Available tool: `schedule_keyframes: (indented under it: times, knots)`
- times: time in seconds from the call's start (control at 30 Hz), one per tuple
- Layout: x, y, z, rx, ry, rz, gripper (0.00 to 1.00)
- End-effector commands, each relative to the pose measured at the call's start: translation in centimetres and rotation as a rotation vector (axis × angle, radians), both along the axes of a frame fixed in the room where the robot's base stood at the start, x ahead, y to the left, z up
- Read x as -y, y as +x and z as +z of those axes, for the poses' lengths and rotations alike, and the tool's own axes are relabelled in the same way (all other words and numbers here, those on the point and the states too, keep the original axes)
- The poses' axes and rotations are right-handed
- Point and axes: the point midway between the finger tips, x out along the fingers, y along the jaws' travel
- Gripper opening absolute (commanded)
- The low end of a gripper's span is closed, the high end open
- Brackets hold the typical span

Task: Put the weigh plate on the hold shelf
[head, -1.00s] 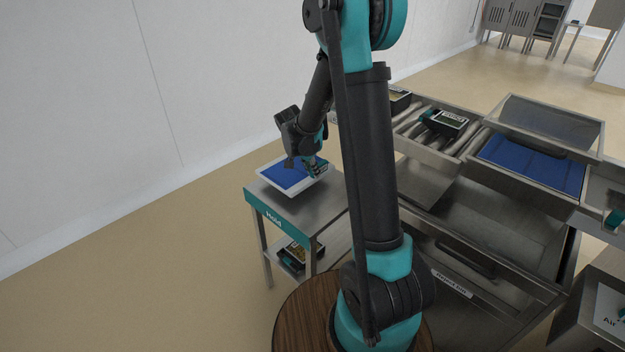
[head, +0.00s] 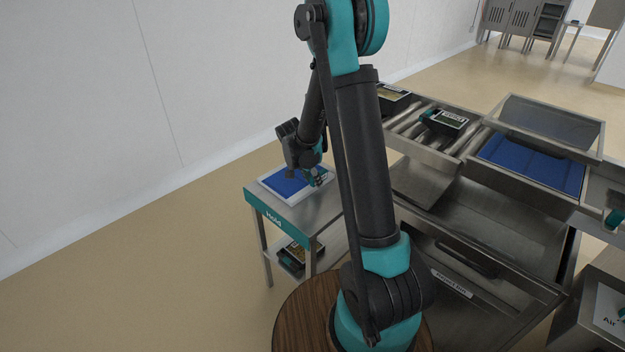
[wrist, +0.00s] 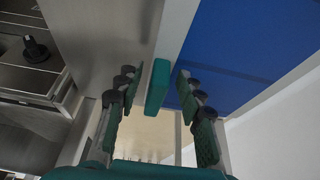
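The weigh plate (head: 284,186), a blue panel with a white rim, lies flat on top of the hold shelf (head: 322,208), a steel stand with a teal "Hold" label. It appears to rest on the shelf top. My gripper (head: 318,180) is at the plate's right edge. In the wrist view the plate's blue face (wrist: 235,50) fills the right side, and its teal tab (wrist: 158,88) stands between my fingers (wrist: 156,80). The fingers are apart, with a gap visible on each side of the tab. My gripper hides part of the plate in the head view.
A black tray with contents (head: 296,254) sits on the stand's lower tier. To the right is the steel sealer with rollers, a black tray (head: 447,121) and a blue panel (head: 530,165). A wall runs along the left, with free floor before it.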

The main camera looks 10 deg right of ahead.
Motion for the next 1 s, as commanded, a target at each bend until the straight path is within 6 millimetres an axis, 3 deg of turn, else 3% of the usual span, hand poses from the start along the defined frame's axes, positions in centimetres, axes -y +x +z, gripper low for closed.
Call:
schedule_keyframes:
  times: [0.33, 0.8, 1.0]
  knots:
    - [-0.4, -0.3, 1.3, 0.0, 0.0, 0.001, 0.37]
    - [-2.8, -2.2, 8.7, -0.001, 0.0, 0.002, 0.37]
    - [-3.5, -2.7, 10.7, 0.0, 0.0, 0.001, 0.37]
